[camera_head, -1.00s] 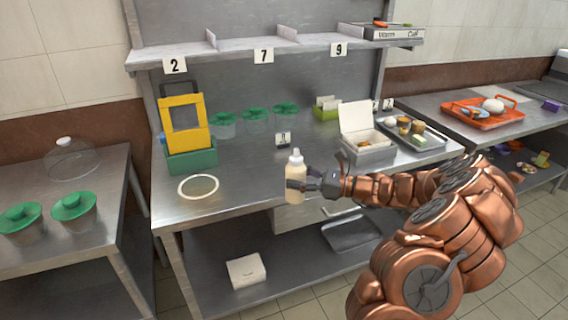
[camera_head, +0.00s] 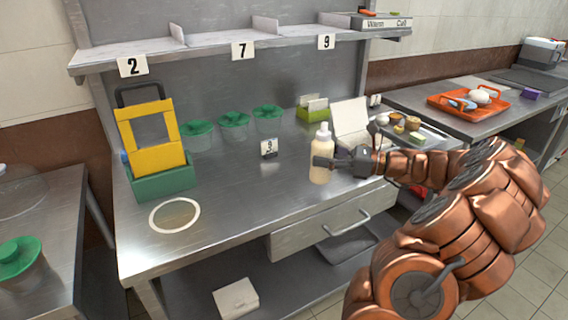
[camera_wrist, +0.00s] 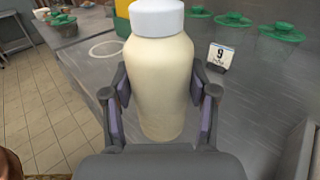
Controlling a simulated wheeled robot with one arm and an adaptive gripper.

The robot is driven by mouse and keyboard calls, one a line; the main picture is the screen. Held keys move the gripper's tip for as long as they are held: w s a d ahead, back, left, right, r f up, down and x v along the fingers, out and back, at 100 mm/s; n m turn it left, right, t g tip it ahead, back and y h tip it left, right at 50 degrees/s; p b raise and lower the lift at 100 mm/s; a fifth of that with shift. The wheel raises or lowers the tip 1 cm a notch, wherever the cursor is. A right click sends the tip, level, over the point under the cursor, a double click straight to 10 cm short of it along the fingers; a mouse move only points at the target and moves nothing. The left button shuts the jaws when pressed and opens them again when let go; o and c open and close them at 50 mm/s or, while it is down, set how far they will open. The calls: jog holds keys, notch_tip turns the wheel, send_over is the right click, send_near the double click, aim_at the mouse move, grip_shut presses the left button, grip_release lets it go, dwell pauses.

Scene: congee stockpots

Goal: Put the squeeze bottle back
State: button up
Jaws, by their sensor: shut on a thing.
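The squeeze bottle (camera_head: 321,158) is cream-coloured with a white cap and nozzle. My gripper (camera_head: 330,163) is shut around its body and holds it upright. In the head view it appears over the front right part of the steel counter; I cannot tell the exact height above it. In the wrist view the bottle (camera_wrist: 162,75) stands between the two finger pads of my gripper (camera_wrist: 160,110), and its nozzle is cut off by the top edge. A white ring (camera_head: 174,215) is marked on the counter at the left front, with nothing standing in it.
A yellow and green stand (camera_head: 160,150) is behind the ring. Green-lidded containers (camera_head: 233,125) line the back, with a small number 9 card (camera_head: 268,148) in front. An open white box (camera_head: 351,122) is beside my gripper. The counter between ring and bottle is clear.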

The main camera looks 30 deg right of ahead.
jog(key=shift+w+a+f, duration=0.75)
jog(key=shift+w+a, duration=0.1)
jog(key=shift+w, duration=0.75)
jog(key=shift+w+a+f, duration=0.75)
jog(key=shift+w+a, duration=0.1)
jog(key=shift+w, duration=0.8)
jog(key=shift+w+a+f, duration=0.75)
jog(key=shift+w+a, duration=0.1)
jog(key=shift+w, duration=0.75)
jog(key=shift+f, duration=0.1)
jog(key=o, duration=0.8)
jog(key=shift+s+d, duration=0.25)
jog(key=v, duration=1.1)
jog(key=shift+s+d, duration=0.1)
jog(key=shift+s, duration=0.05)
